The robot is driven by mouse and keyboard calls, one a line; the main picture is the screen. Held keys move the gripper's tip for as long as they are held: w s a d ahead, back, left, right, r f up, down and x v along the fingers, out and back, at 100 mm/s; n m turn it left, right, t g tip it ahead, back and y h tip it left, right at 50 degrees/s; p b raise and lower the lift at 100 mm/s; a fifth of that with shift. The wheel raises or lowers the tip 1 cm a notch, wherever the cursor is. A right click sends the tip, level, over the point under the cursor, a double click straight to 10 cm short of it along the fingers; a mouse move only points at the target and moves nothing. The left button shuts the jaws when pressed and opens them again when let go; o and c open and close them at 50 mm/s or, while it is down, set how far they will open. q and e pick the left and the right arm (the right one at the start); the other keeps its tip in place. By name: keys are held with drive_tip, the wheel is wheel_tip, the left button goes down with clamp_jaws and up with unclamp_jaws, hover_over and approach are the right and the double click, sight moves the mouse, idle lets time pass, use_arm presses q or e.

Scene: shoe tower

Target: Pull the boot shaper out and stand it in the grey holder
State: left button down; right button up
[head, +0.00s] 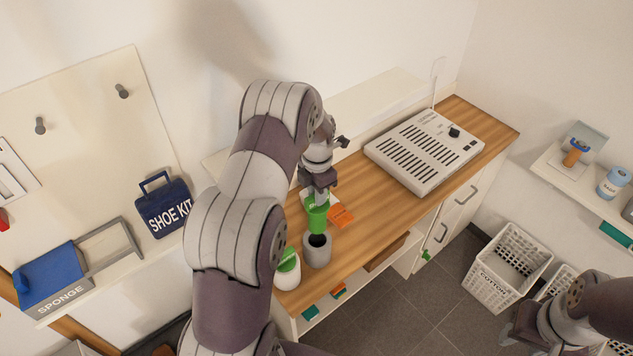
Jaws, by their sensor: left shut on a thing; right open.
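My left gripper (317,193) is shut on the green boot shaper (317,216) above the wooden counter. The grey holder (317,253) is a round upright cup near the counter's front left edge, with a dark opening on top. The shaper's lower end shows just behind the holder's opening in the picture. I cannot tell whether it touches the rim. My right gripper (517,334) is open and empty at the lower right, away from the counter. No boot can be made out; my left arm hides part of the counter.
A white pot with green on top (287,269) stands left of the holder. Orange pieces (341,215) lie right of the shaper. A slotted white unit (424,151) fills the counter's right part. A white basket (507,266) stands on the floor. The middle counter is clear.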

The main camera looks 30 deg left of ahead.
sight(317, 229)
use_arm(q)
drive_tip(key=shift+w+n, duration=0.2)
drive_tip(key=shift+n, duration=0.2)
drive_tip(key=shift+w+f, duration=0.1)
drive_tip(key=shift+w, duration=0.1)
drive_tip(key=shift+s, duration=0.2)
drive_tip(key=shift+s+f, duration=0.1)
wheel_tip(317, 229, down, 4)
drive_tip(key=b, duration=0.3)
drive_tip(key=shift+f, duration=0.25)
drive_tip(key=shift+f+b, duration=0.45)
drive_tip(key=shift+b, duration=0.1)
use_arm(e)
drive_tip(key=shift+w+d+f, duration=0.1)
drive_tip(key=shift+w+f, duration=0.05)
drive_tip(key=shift+f, duration=0.85)
drive_tip(key=shift+w+f, duration=0.1)
drive_tip(key=shift+f, duration=0.85)
use_arm(q)
drive_tip(key=shift+f+b, duration=3.85)
drive_tip(key=shift+f, duration=1.75)
use_arm(e)
wheel_tip(317, 229, down, 8)
